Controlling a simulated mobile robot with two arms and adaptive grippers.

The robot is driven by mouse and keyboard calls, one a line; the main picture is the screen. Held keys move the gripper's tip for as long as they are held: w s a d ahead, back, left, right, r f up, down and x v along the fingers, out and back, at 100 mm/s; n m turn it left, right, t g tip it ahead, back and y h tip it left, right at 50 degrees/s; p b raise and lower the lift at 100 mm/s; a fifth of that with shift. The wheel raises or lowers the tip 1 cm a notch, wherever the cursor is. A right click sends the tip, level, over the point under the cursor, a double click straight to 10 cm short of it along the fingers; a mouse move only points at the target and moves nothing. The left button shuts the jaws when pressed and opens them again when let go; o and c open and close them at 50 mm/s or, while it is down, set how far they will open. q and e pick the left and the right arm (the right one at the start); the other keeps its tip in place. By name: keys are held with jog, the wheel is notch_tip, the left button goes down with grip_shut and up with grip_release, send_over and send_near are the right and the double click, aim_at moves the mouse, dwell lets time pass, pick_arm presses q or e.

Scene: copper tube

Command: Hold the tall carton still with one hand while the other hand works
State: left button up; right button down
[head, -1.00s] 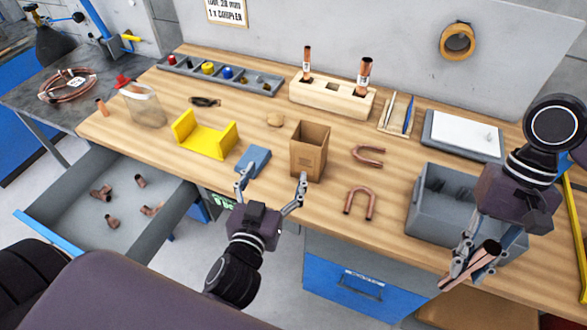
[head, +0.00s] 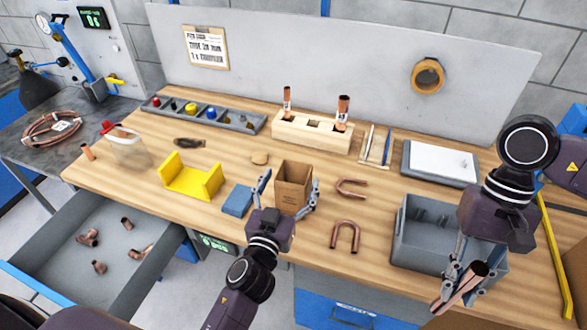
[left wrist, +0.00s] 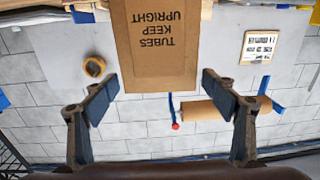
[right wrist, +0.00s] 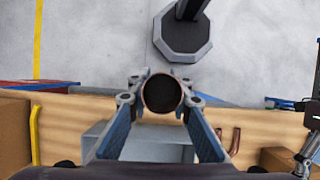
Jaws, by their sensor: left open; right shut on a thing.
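The tall brown carton (head: 293,187) stands upright on the bench, open at the top. Its printed face (left wrist: 155,50) is ahead of my left gripper in the left wrist view. My left gripper (head: 288,190) is open, with one finger to each side of the carton; I cannot tell whether either finger touches it. My right gripper (head: 462,285) is shut on a copper tube (head: 474,277) in front of the grey bin, near the bench's front edge. The tube's dark open end (right wrist: 162,93) faces the right wrist camera.
A blue block (head: 237,201) lies close left of the carton, with a yellow cradle (head: 190,184) beyond it. Copper U-bends (head: 345,236) lie to the right. A grey bin (head: 415,254) stands by my right arm. The open drawer (head: 115,275) holds copper fittings.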

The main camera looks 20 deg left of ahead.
aim_at(298, 163)
pick_arm(q)
jog(key=shift+w, duration=1.55)
jog(key=c, duration=1.2)
jog(key=shift+c, duration=0.2)
